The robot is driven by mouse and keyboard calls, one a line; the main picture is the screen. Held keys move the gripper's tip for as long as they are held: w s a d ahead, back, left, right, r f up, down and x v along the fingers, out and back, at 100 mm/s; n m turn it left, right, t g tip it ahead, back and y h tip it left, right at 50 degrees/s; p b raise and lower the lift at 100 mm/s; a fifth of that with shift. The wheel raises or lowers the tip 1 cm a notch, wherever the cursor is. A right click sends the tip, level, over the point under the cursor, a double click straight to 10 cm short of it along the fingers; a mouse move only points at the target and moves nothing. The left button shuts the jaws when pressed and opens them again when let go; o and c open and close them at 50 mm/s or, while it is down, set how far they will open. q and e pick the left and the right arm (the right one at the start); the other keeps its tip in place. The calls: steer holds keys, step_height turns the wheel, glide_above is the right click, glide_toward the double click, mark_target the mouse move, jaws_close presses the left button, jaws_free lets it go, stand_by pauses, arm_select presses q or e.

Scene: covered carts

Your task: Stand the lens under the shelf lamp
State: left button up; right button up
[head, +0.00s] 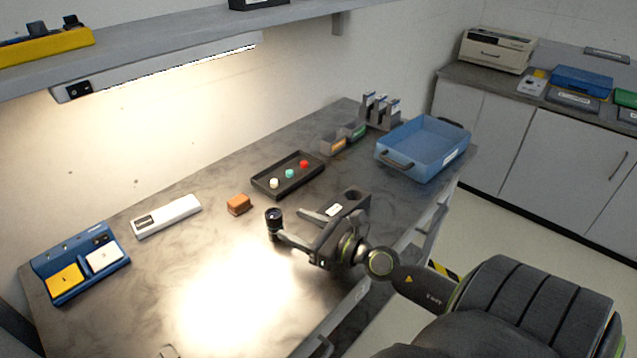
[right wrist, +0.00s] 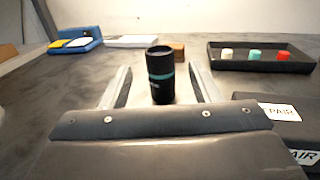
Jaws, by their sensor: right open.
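The lens (head: 273,222) is a black upright cylinder with a teal band, standing on the grey worktop. It also shows in the right wrist view (right wrist: 160,75), ahead between the two fingers. My right gripper (head: 293,225) is open and empty, low over the worktop, its fingertips pointing at the lens. I cannot tell whether a finger touches it. The shelf lamp (head: 170,68) is a lit bar under the shelf (head: 190,45); a bright patch lies on the worktop left of and in front of the lens. My left gripper cannot be made out.
An orange-brown block (head: 238,204) and a black tray (head: 286,190) with coloured pegs stand behind the lens. A dark block labelled PAIR (right wrist: 275,110) is close to my right gripper. A white device (head: 166,216), blue station (head: 80,264) and blue crate (head: 425,163) stand farther off.

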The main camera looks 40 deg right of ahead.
steer(key=b+v, duration=0.2)
steer(key=v, duration=0.1)
steer(key=shift+s+d+f, duration=0.1)
steer(key=shift+s+f, duration=0.1)
steer(key=shift+s, duration=0.15)
steer(key=shift+s+d+r+b, duration=0.2)
steer(key=shift+s+b, duration=0.25)
steer(key=shift+s, duration=0.2)
